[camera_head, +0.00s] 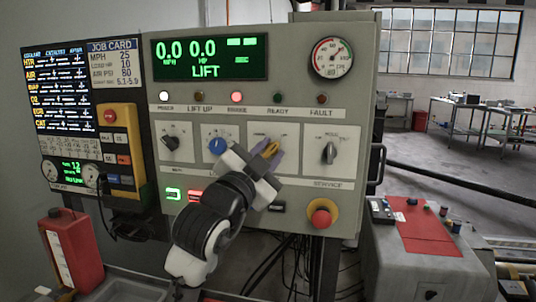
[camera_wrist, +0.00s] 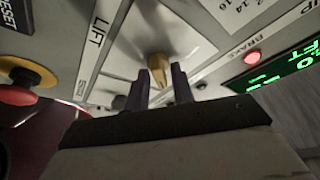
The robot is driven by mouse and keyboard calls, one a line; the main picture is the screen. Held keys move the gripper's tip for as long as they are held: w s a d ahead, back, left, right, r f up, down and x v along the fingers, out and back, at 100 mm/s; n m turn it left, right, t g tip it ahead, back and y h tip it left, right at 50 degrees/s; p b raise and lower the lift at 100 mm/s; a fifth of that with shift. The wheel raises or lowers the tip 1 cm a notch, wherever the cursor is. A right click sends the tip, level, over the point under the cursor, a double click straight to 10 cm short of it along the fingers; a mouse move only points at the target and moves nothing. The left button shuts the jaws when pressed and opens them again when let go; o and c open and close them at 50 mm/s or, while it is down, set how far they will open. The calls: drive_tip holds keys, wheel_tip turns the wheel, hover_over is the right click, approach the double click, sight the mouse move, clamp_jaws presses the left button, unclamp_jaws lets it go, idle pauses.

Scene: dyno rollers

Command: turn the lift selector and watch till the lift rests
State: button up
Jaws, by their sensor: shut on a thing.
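The lift selector, a gold knob (camera_head: 271,149) on the third square plate of the grey console, is partly hidden by my gripper (camera_head: 266,155). In the wrist view the knob (camera_wrist: 157,65) stands between my two dark fingers (camera_wrist: 158,80), which are shut on it, beside a plate edge lettered LIFT. Its exact pointing is hard to tell. The green display (camera_head: 209,59) reads 0.0 MPH, 0.0 HP and LIFT. The BRAKE lamp (camera_head: 236,97) glows red and the POWER lamp (camera_head: 164,97) white. The LIFT UP lamp (camera_head: 199,97) looks dim amber. The lift itself is not identifiable here.
A blue knob (camera_head: 217,146) and a black knob (camera_head: 171,142) sit left of my gripper, and a grey mode knob (camera_head: 328,152) right. A red emergency button (camera_head: 321,217) is at lower right. A round gauge (camera_head: 332,58) is above. A job card panel (camera_head: 112,62) hangs left.

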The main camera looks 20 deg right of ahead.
drive_tip(key=o, duration=0.7)
drive_tip(key=b+v, duration=0.3)
drive_tip(key=v, duration=1)
drive_tip(key=shift+s+a+f, duration=0.1)
drive_tip(key=shift+s+a, duration=0.1)
drive_tip(key=shift+a, duration=0.1)
